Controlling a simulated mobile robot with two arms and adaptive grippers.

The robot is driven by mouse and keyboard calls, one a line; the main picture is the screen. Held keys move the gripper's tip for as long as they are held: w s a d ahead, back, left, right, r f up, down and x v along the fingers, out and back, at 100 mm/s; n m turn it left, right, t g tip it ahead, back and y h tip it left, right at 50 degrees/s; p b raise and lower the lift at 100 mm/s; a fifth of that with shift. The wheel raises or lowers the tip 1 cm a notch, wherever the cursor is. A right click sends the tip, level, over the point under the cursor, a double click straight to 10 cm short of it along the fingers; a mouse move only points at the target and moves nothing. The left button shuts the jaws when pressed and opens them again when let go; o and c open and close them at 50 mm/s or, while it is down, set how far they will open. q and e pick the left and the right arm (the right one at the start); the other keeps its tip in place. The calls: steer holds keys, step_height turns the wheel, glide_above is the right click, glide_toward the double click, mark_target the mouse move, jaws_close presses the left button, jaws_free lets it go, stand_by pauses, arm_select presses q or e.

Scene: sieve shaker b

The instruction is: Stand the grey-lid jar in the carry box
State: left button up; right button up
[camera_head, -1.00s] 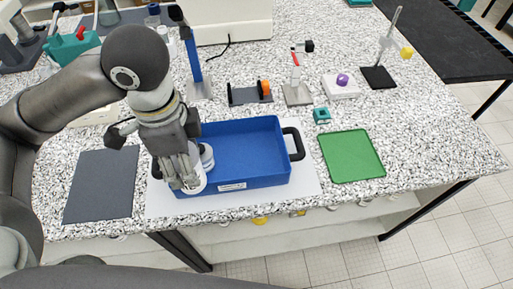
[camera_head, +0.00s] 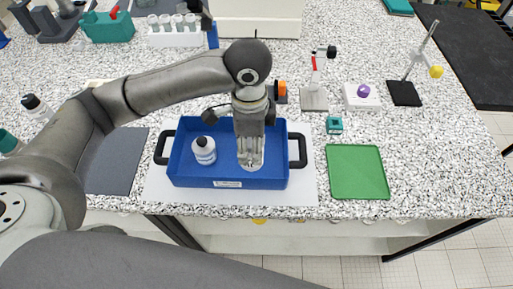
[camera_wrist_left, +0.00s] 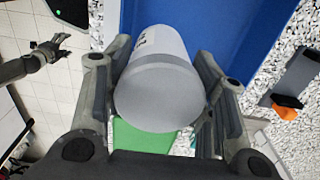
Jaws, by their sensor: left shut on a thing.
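The grey-lid jar (camera_wrist_left: 158,95) is white with a broad grey lid, which faces the camera in the left wrist view. My left gripper (camera_head: 250,165) is shut on it, with a finger on each side. In the head view the gripper points down over the right half of the blue carry box (camera_head: 200,181) and mostly hides the jar. I cannot tell whether the jar touches the box floor. The box wall also shows in the left wrist view (camera_wrist_left: 225,22). My right gripper (camera_wrist_left: 62,45) shows small at the left of that view, its fingers apart.
Black handles are at both box ends. A green tray (camera_head: 357,172) lies to the right, a dark mat (camera_head: 117,162) to the left. A small teal block (camera_head: 334,125) sits behind the tray.

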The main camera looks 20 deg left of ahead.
arm_select(q)
steer(key=shift+w+d+f, duration=0.3)
steer(key=shift+w+f, duration=0.4)
steer(key=shift+f, duration=0.25)
steer(key=shift+w+f+p, duration=0.15)
steer(key=shift+f+p, duration=0.5)
steer(key=shift+f, duration=1.1)
arm_select(e)
steer(key=shift+w+d+r, duration=0.2)
steer(key=shift+d+r, duration=0.15)
steer(key=shift+r, duration=0.4)
arm_select(q)
steer(key=shift+d+f, duration=0.1)
steer(key=shift+f, duration=0.05)
steer(key=o, duration=1.1)
steer(key=shift+c, duration=0.2)
arm_select(e)
steer(key=shift+a, duration=0.1)
arm_select(q)
steer(key=shift+r, duration=0.35)
step_height(320, 180, up, 12)
steer(key=shift+f+b, duration=0.15)
steer(key=shift+b, duration=0.65)
arm_select(e)
steer(key=shift+f, duration=0.8)
